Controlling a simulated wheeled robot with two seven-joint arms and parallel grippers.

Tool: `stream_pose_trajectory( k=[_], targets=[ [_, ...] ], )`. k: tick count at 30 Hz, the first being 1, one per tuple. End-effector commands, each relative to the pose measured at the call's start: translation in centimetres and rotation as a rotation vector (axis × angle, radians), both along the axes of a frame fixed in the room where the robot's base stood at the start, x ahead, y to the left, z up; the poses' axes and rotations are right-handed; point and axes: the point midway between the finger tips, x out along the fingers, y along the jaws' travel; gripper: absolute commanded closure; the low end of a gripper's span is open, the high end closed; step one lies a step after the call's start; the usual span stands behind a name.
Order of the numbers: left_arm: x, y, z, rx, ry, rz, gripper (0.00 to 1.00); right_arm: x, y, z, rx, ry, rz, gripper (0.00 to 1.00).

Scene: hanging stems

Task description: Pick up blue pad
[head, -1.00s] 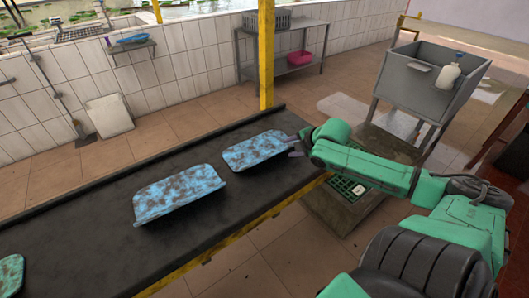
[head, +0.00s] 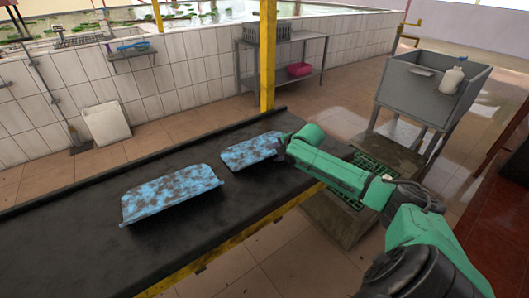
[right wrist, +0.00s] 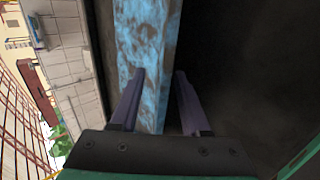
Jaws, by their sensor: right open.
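Two blue pads with brown stains lie on the dark belt. The nearer, larger-looking blue pad (head: 171,194) is at the middle of the belt. The farther blue pad (head: 247,151) is beside my right gripper (head: 284,150), at its right end. In the right wrist view, my right gripper (right wrist: 158,100) is open. Its two fingers stand on either side of the near end of a blue pad (right wrist: 147,50), one finger overlapping the pad's left part and the other over the dark belt. Contact cannot be told. My left gripper is not in view.
The dark belt (head: 70,235) has a yellow side edge (head: 235,240) and free room to the left. A yellow post (head: 267,60) stands behind it. A grey sink (head: 425,85) with a bottle stands at the right, and a metal shelf (head: 283,68) at the back.

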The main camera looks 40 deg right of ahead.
Motion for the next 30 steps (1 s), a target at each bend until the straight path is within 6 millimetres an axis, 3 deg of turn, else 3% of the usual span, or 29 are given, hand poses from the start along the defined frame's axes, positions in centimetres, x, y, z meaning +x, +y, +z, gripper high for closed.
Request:
stream_pose_trajectory(
  k=[6, 7, 10, 11, 23, 26, 30],
  targets=[
    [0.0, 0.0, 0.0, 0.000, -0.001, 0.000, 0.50, 0.2, 0.0, -0.3, -0.001, 0.001, 0.001, 0.54],
    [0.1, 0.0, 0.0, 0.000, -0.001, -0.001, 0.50, 0.2, 0.0, -0.3, -0.001, 0.001, 0.001, 0.58],
    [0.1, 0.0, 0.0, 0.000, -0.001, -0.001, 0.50, 0.2, 0.0, -0.3, -0.001, 0.001, 0.001, 0.96],
    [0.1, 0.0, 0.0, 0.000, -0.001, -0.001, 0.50, 0.2, 0.0, -0.3, -0.001, 0.001, 0.001, 1.00],
    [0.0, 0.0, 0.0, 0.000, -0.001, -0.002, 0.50, 0.2, 0.0, 0.1, -0.001, 0.001, 0.001, 1.00],
    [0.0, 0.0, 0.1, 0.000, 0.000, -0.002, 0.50, 0.3, 0.0, 1.1, 0.000, -0.001, 0.001, 1.00],
    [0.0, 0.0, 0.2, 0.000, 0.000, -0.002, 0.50, 0.3, -0.1, 4.2, -0.003, -0.004, 0.001, 1.00]
  ],
)
